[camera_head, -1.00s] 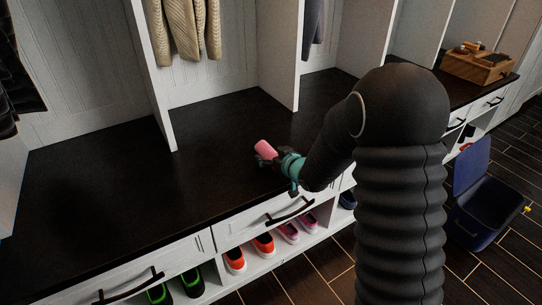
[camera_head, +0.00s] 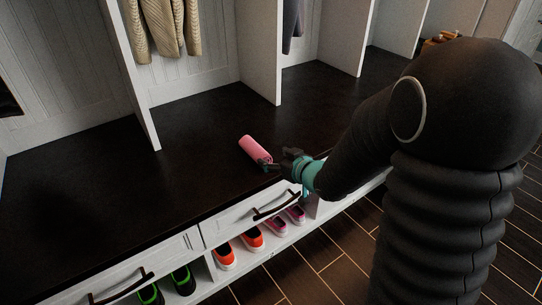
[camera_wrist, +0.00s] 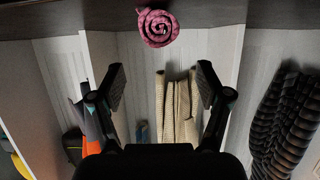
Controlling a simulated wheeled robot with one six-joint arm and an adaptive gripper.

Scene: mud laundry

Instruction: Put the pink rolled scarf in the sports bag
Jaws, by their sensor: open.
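The pink rolled scarf (camera_head: 254,150) lies on its side on the dark bench top near its front edge. In the wrist view its spiral end (camera_wrist: 157,27) shows at the top, beyond and outside the fingers. My gripper (camera_head: 274,164) is by the scarf's near right end, over the bench's front edge. In the wrist view my gripper (camera_wrist: 161,85) has its two fingers spread wide with nothing between them. The sports bag is not in view now.
Upright white dividers (camera_head: 260,52) split the bench. Beige clothes (camera_head: 165,25) hang behind. Drawers with dark handles (camera_head: 272,206) are below the bench, above a shelf of shoes (camera_head: 250,240). The bench top left of the scarf is clear.

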